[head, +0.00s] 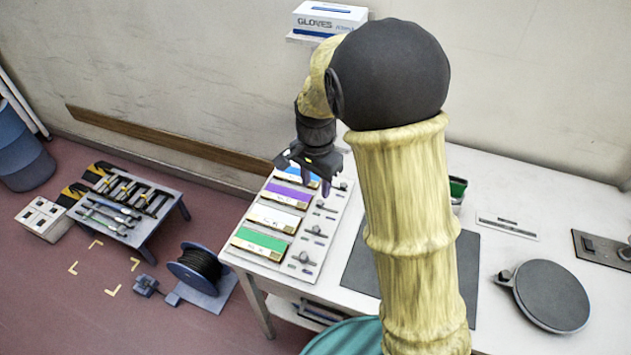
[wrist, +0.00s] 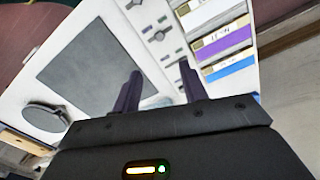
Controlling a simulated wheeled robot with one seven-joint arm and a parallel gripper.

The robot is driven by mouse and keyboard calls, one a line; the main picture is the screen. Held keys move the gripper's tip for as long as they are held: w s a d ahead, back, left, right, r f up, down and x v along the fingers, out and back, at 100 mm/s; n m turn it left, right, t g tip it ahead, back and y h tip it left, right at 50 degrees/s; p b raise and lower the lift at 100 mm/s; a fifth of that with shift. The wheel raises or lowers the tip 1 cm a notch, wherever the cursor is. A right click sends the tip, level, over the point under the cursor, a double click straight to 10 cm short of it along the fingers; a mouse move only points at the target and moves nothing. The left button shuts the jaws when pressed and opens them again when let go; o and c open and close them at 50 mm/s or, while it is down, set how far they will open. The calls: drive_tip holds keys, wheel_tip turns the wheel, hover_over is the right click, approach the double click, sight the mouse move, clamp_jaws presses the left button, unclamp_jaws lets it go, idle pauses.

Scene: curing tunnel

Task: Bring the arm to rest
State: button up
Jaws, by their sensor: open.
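My arm rises across the middle of the head view, in a yellowish sleeve, and bends over at a dark joint. My gripper (head: 312,172) hangs above the far left part of the white table (head: 338,262), over a board with coloured labels (head: 262,262). In the wrist view my gripper (wrist: 160,88) shows two dark purple fingers set apart, with nothing between them. The labelled board also shows beyond the fingers in the wrist view (wrist: 181,52). How high the gripper is above the board is hard to tell.
A dark mat (head: 362,262) and a round dark plate (head: 552,295) lie on the table. A gloves box (head: 328,18) is on the wall. On the floor at left are a low tool bench (head: 150,222), a cable reel (head: 198,268) and a blue bin (head: 20,150).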

drive_tip(key=s+d+r+n+t, duration=0.1)
drive_tip(key=s+d+n+t, duration=0.1)
drive_tip(key=s+d+n, duration=0.6)
drive_tip(key=s+d, duration=0.3)
drive_tip(key=s, duration=0.3)
drive_tip(key=shift+d+n+t, duration=0.3)
drive_tip(key=shift+d, duration=0.05)
drive_tip(key=shift+s, duration=0.1)
